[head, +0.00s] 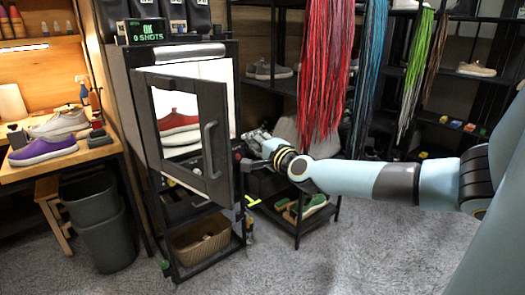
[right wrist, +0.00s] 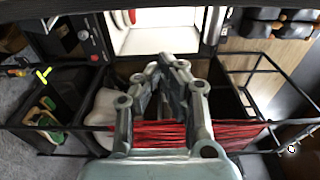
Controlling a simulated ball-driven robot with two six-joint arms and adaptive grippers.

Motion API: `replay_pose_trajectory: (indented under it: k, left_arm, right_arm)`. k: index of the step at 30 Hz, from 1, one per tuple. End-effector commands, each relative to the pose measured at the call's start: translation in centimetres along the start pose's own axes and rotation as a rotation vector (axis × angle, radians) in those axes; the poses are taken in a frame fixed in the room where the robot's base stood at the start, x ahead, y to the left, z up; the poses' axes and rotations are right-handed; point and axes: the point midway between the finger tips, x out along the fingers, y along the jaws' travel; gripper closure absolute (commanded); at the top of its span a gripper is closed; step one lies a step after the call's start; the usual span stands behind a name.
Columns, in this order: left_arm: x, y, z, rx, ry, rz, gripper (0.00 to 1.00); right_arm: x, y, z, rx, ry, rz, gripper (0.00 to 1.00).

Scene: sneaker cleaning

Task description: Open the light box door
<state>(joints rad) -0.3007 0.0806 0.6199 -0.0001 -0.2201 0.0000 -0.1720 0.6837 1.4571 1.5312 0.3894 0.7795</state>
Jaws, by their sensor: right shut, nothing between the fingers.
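The light box (head: 218,78) stands at centre-left in the head view, with a lit white interior. Its dark-framed door (head: 172,82) stands ajar, swung out toward me, with a vertical handle (head: 211,150) near its right edge. A red and white sneaker shows through the door's window. My right gripper (head: 249,149) is just right of the door's free edge, shut and empty. In the right wrist view, its closed fingers (right wrist: 172,62) point toward the bright opening (right wrist: 155,32). Whether it touches the door is unclear. My left gripper is not in view.
Carpet in front is clear.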

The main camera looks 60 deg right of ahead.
Motion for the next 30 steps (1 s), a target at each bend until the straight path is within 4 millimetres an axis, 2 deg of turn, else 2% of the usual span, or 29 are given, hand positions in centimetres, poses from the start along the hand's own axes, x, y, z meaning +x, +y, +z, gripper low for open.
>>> replay_pose_trajectory:
  k: [2,6,10,24,28,30]
  left_arm:
    - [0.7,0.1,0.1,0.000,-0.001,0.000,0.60]
    - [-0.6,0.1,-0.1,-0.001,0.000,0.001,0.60]
    - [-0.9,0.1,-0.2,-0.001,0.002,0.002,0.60]
    - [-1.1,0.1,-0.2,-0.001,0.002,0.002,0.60]
    - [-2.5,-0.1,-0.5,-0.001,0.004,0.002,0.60]
    - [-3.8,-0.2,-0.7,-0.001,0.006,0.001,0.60]
  right_arm:
    - [1.7,0.2,0.0,0.002,0.002,-0.002,1.00]
    - [1.0,-0.2,2.1,0.006,0.000,0.001,1.00]
    - [0.6,-0.1,3.2,0.002,0.000,0.001,1.00]
    - [0.3,0.0,3.9,0.000,0.002,0.001,1.00]
    - [-0.1,-0.3,4.9,0.004,0.030,-0.001,1.00]
    - [-0.6,-0.5,6.2,0.009,0.057,-0.001,1.00]
